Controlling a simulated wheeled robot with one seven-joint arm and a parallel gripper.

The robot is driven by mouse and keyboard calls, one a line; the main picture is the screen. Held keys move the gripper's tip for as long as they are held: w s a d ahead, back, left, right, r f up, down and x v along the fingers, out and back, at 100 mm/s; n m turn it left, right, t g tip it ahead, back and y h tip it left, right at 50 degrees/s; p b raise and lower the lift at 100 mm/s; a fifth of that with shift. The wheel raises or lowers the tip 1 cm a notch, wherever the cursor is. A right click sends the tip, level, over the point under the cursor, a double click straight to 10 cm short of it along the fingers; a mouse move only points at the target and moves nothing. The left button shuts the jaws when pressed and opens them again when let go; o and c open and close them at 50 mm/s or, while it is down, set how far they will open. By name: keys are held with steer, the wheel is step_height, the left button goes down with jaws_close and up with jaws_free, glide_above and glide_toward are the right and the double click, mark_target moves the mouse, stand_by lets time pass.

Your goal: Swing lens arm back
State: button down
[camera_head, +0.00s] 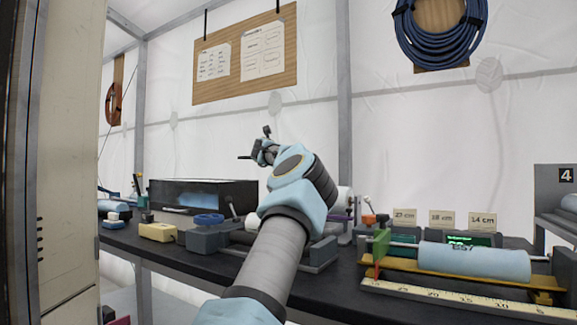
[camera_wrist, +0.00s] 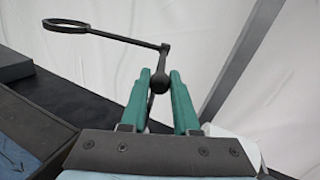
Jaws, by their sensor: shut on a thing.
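The lens arm (camera_wrist: 125,40) is a thin dark bar in the upper part of the wrist view. It ends in a flat lens ring (camera_wrist: 67,24) at the upper left. At its right end a short stem runs down to a round dark knob (camera_wrist: 159,83). My gripper (camera_wrist: 160,76) is shut on this knob, one teal finger on each side. In the head view my gripper (camera_head: 262,151) is raised above the bench, and small dark parts show around it. The foot of the lens arm's mount is hidden.
A black bench (camera_head: 330,284) holds a dark open box (camera_head: 190,194) at left, also at the wrist view's lower left. A pale blue cylinder (camera_head: 475,262) lies on a rig at right, behind a ruler (camera_head: 455,302). White tent wall stands behind; the air around my gripper looks clear.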

steer(key=shift+w+a+r+m+g+h+p, duration=0.1)
steer(key=shift+w+a+m+g+h+p, duration=0.25)
steer(key=shift+a+m+h, duration=0.25)
steer(key=shift+w+a+f+m+g+h+p, duration=0.1)
steer(key=shift+w+a+m+g+h+p, duration=0.25)
steer(key=shift+a+h, duration=0.4)
steer(key=shift+w+a+r+m+g+h+p, duration=0.1)
steer(key=shift+w+a+m+g+h+p, duration=0.2)
steer(key=shift+a+m+h, duration=0.4)
steer(key=shift+s, duration=0.1)
steer(key=c, duration=0.7)
jaws_free()
steer(key=shift+d, duration=0.1)
steer(key=b+v, duration=0.4)
steer(key=v, duration=0.6)
steer(key=shift+s+a+f+b, duration=0.25)
steer(key=shift+a+f+b, duration=0.05)
steer(key=shift+b, duration=0.1)
